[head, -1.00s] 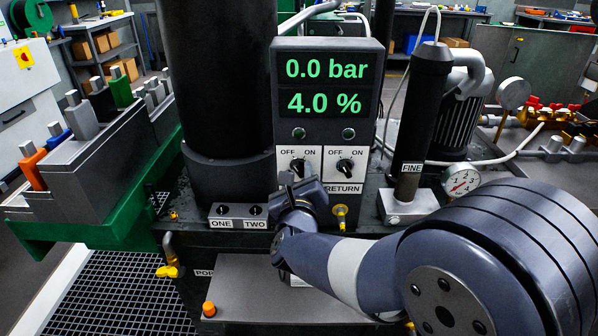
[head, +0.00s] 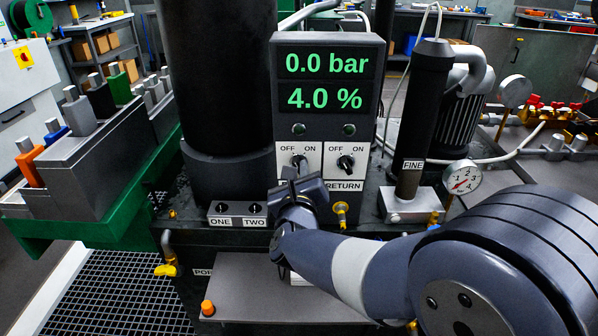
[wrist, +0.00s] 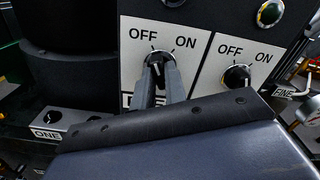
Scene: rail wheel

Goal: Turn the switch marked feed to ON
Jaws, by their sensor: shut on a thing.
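The left switch (head: 299,161) on the control panel has OFF and ON printed above it. Its name label is mostly covered by my gripper; only a first letter like F shows in the wrist view. My gripper (wrist: 161,80) is shut on this switch's black knob (wrist: 154,57), with a finger on each side. The knob's pointer is partly hidden, so I cannot tell its exact setting. In the head view my gripper (head: 292,174) reaches the switch from below.
The RETURN switch (head: 345,162) sits just right, also in the wrist view (wrist: 237,77). Above is a display (head: 325,82) reading 0.0 bar and 4.0 %. A large black cylinder (head: 222,80) stands left. The FINE cylinder (head: 420,110) and a gauge (head: 461,177) are right.

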